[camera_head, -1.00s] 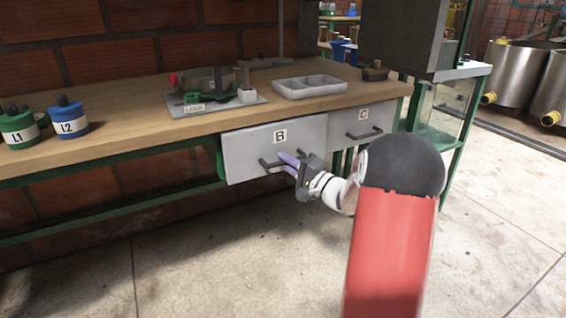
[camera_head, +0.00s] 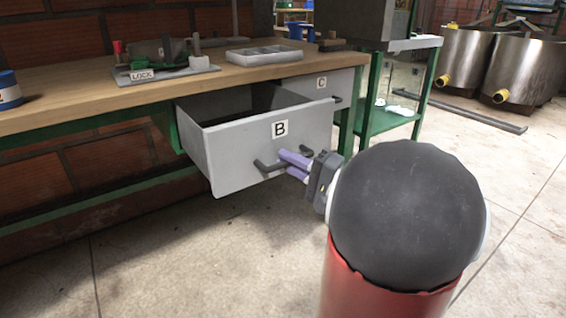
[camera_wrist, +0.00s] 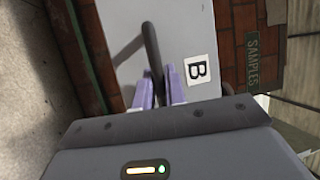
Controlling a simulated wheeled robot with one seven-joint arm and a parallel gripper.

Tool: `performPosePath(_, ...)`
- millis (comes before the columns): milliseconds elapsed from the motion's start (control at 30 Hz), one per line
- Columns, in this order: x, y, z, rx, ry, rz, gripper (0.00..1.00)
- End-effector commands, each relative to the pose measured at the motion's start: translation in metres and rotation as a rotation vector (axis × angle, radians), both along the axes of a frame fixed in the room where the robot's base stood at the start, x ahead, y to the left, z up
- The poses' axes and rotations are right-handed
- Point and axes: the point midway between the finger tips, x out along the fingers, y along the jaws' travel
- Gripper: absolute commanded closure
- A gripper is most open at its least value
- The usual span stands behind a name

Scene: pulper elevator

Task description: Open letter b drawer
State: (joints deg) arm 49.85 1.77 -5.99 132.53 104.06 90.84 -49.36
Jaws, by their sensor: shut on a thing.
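The grey drawer marked B (camera_head: 228,150) is pulled well out from under the workbench, and its dark inside shows from above. Its front and label B also show in the wrist view (camera_wrist: 199,45). My gripper (camera_head: 290,162) is shut on the drawer's dark bar handle (camera_head: 262,167). Its purple fingers lie on either side of the bar in the wrist view (camera_wrist: 160,88). The grey drawer marked C (camera_head: 318,88) is shut, to the right of drawer B.
The wooden bench top (camera_head: 90,88) carries a fixture with a LOCK label (camera_head: 165,68), a grey divided tray (camera_head: 265,55) and a blue container (camera_head: 8,90). A green-framed stand (camera_head: 378,110) is at the right. The floor before the drawer is clear.

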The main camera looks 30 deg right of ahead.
Motion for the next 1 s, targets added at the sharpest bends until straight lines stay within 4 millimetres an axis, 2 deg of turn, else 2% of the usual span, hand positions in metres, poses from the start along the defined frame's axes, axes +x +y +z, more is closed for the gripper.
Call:
performPosePath(467,-0.0037,-0.0006,-0.0005,0.0,0.002,-0.001,1.0)
performPosePath(500,-0.0037,-0.0006,-0.0005,0.0,0.002,-0.001,0.86)
performPosePath(667,-0.0036,-0.0005,-0.0003,0.001,0.001,-0.001,0.66)
performPosePath(1000,-0.0079,-0.003,-0.0012,0.0,0.001,-0.002,0.66)
